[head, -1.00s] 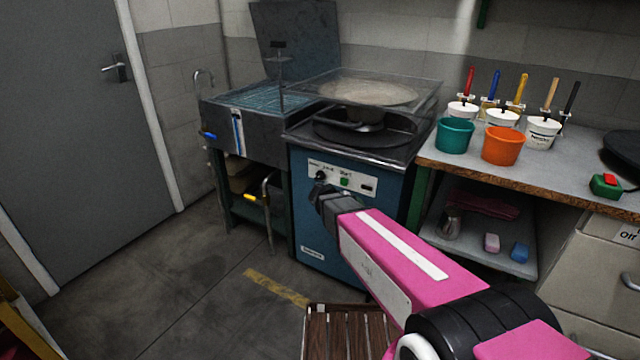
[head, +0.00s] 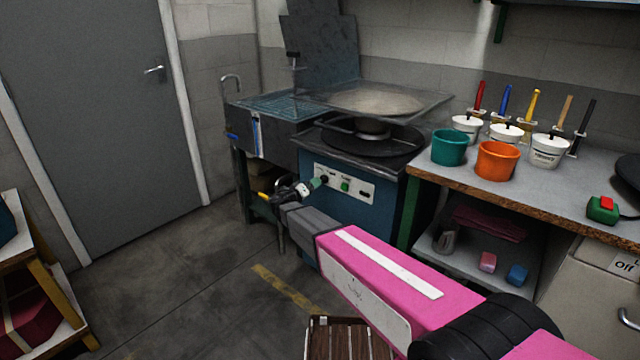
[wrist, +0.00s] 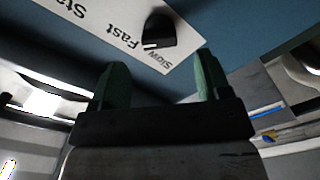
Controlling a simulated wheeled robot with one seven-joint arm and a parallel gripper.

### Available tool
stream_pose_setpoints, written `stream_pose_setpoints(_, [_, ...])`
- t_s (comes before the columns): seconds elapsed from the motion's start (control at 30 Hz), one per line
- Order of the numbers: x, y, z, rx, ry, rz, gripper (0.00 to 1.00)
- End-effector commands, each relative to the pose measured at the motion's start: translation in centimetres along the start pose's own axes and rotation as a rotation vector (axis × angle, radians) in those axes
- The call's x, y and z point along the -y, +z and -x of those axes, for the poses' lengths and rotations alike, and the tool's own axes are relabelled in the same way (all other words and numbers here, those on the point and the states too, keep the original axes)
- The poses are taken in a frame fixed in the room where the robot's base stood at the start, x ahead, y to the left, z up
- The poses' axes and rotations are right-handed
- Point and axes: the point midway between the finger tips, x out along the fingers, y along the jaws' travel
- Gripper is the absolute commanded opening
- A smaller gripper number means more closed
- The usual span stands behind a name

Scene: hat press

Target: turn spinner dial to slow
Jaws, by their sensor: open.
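The spinner dial (wrist: 160,33) is a small black knob on a white label plate (wrist: 95,20) on the blue spinner cabinet (wrist: 235,22). "Fast" and "Slow" are printed beside it in the wrist view. A white mark shows at the knob's edge; I cannot tell exactly which word it points to. My gripper (wrist: 160,82) is open and empty, its two green fingers pointing at the panel. The dial lies just beyond and between the fingertips, apparently untouched. In the head view my gripper (head: 315,184) is at the left end of the panel, close to the dial (head: 325,179).
A green button (head: 345,186) and a black switch (head: 364,195) sit right of the dial. A sink unit (head: 272,130) stands left of the cabinet, a bench (head: 450,174) with buckets right. A slatted wooden stool (head: 345,340) is below my arm.

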Motion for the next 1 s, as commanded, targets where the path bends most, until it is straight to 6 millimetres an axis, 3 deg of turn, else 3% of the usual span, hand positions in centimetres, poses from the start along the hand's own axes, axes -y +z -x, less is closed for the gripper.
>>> stream_pose_setpoints(0.1, [0.1,-0.1,-2.3,0.001,0.001,0.0,0.7])
stream_pose_setpoints(0.3, [0.0,-0.1,-4.6,0.0,0.001,0.001,0.7])
stream_pose_setpoints(0.73, [0.0,0.0,-5.4,0.0,0.0,0.001,0.7])
stream_pose_setpoints(0.77, [0.0,0.0,-5.4,0.0,0.0,0.001,0.64])
stream_pose_setpoints(0.9, [0.0,0.0,-5.4,0.0,0.0,0.001,0.21])
stream_pose_setpoints(1.0, [0.0,0.0,-5.4,0.0,0.0,0.001,0.21])
